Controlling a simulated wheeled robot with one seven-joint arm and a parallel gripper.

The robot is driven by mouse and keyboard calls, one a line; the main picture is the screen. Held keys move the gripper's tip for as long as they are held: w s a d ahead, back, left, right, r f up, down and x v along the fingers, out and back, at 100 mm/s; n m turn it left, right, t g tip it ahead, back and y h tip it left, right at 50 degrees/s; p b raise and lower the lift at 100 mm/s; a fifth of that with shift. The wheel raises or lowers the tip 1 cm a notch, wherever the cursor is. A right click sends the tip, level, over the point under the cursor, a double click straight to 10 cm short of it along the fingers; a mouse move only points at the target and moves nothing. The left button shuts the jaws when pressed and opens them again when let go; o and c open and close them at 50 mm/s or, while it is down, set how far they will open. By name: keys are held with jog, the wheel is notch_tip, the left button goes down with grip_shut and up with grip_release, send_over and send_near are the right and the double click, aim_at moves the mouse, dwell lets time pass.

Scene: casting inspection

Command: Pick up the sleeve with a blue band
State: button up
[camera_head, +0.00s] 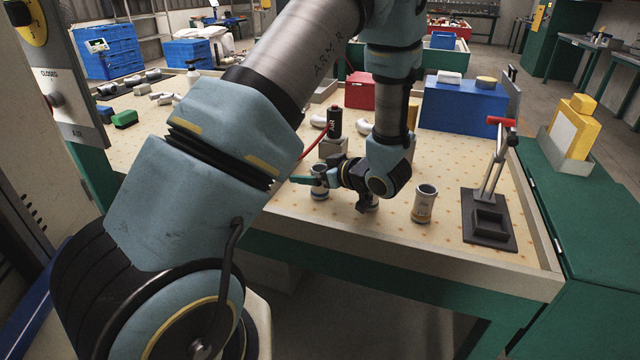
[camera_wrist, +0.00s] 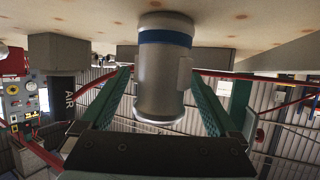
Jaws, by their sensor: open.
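A grey metal sleeve with a blue band (camera_wrist: 165,75) stands on the table and fills the middle of the wrist view, which appears upside down. The band is near its table end, and a small boss sticks out on its side. My gripper (camera_wrist: 160,88) is open, with its teal fingers on either side of the sleeve and visible gaps. In the head view my gripper (camera_head: 318,181) points left at a sleeve (camera_head: 320,190), whose band is too small to tell. Another sleeve (camera_head: 424,205) with a yellowish band stands to the right. A further piece is mostly hidden below my wrist.
A dark clamp stand (camera_head: 489,222) with a red handle is at the right. A black AIR canister (camera_head: 334,123) with a red hose stands behind my gripper. A blue box (camera_head: 463,108) and red box (camera_head: 360,92) stand at the back. The front table strip is clear.

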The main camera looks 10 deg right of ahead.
grip_shut()
dwell(0.8)
